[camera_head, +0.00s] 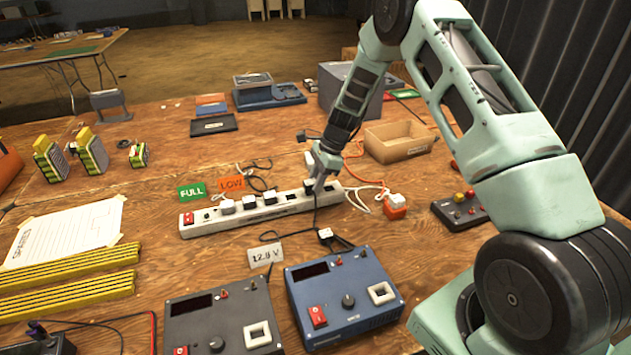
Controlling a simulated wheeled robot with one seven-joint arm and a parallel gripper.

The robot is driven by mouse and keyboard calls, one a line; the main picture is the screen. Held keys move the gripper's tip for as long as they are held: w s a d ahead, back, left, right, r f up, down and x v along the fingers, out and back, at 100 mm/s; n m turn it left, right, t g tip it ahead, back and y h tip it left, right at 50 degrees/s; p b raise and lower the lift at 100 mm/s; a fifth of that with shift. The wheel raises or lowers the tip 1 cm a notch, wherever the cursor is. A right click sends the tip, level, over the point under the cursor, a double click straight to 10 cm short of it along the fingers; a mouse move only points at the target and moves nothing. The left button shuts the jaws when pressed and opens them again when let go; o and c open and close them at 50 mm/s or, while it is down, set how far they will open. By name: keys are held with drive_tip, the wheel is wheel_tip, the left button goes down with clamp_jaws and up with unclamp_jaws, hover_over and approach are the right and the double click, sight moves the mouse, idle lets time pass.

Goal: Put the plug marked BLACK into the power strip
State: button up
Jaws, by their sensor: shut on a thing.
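The white power strip (255,217) lies across the middle of the table, with a red switch at its left end. White plugs (227,207) and a black plug (269,198) sit along it, left of my gripper. My gripper (318,188) is at the strip's right end and shut on a small plug, mostly hidden by the fingers. A dark cord runs down from there in front of the strip. I cannot read any mark on the held plug, nor tell whether it is in a socket or just above it.
An orange block with a white plug (396,203) lies to the right on an orange cord. A cardboard tray (399,141) stands behind it. A blue power box (345,297) and a dark grey one (222,317) stand in front. FULL and LOW cards stand behind the strip.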

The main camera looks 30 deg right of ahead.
drive_tip(key=shift+f, duration=0.4)
idle(0.9)
drive_tip(key=o, duration=1.4)
drive_tip(key=shift+r, duration=0.1)
drive_tip(key=shift+r+p, duration=3.1)
drive_tip(key=shift+r, duration=0.55)
